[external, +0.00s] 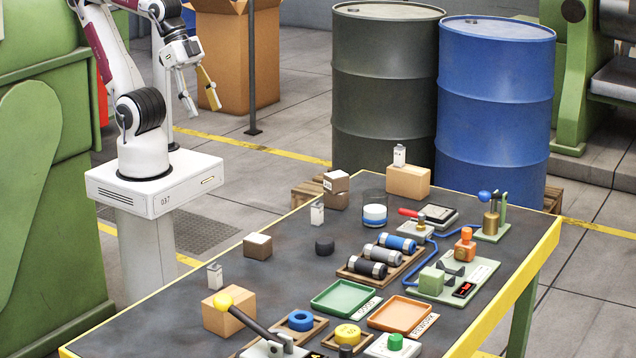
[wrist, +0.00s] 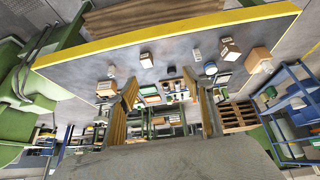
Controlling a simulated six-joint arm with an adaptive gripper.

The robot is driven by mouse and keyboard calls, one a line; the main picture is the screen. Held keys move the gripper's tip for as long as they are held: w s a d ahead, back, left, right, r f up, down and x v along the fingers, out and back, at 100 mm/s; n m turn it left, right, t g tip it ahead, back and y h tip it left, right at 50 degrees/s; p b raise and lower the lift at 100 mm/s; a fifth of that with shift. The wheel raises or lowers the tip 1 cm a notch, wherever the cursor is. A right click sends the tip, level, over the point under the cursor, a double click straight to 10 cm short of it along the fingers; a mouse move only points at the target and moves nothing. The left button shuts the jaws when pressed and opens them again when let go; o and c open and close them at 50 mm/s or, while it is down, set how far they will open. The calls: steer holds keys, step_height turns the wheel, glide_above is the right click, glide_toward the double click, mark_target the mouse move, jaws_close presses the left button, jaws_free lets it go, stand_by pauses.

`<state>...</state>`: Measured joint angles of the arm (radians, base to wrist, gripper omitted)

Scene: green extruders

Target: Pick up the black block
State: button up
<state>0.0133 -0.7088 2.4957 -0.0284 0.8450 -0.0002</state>
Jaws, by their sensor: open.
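A small dark, rounded block (external: 325,246) lies on the dark tabletop, left of the tray with the cylinders. It looks more like a short puck than a cube. A small dark shape that looks like the same block (wrist: 172,71) shows in the wrist view, between and beyond the fingers. My gripper (external: 200,103) hangs at the upper left in the external view, off the table and well away from the block. In the wrist view my gripper (wrist: 167,108) has its two yellowish fingers wide apart, with nothing held between them.
Brown-and-white boxes (external: 258,246) and small white containers (external: 317,213) stand around the block. A wooden tray (external: 343,272) holds several cylinders to its right. Green (external: 322,307) and orange (external: 378,322) trays lie in front. The table has a yellow edge (external: 510,287); drums (external: 490,110) stand behind.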

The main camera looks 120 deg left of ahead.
steer(key=w+d+f+n+t, duration=0.1)
steer(key=w+d+f, duration=0.15)
steer(key=w, duration=0.45)
steer(key=w+d+f+n+t+h, duration=0.15)
steer(key=w+d, duration=0.25)
steer(key=w, duration=0.4)
steer(key=w+d+f+n+t, duration=0.1)
steer(key=w+d+f, duration=0.2)
steer(key=w, duration=0.4)
steer(key=n+t+y, duration=0.2)
steer(key=n+y, duration=0.1)
steer(key=y, duration=0.5)
glide_toward(325, 246)
steer(key=shift+a+f, duration=0.1)
steer(key=shift+a, duration=0.05)
steer(key=shift+s+a+f+y, duration=0.45)
steer(key=shift+a+y, duration=0.05)
steer(key=shift+y, duration=0.15)
steer(key=shift+w+a, duration=0.1)
steer(key=shift+w, duration=0.05)
steer(key=shift+x, duration=1.15)
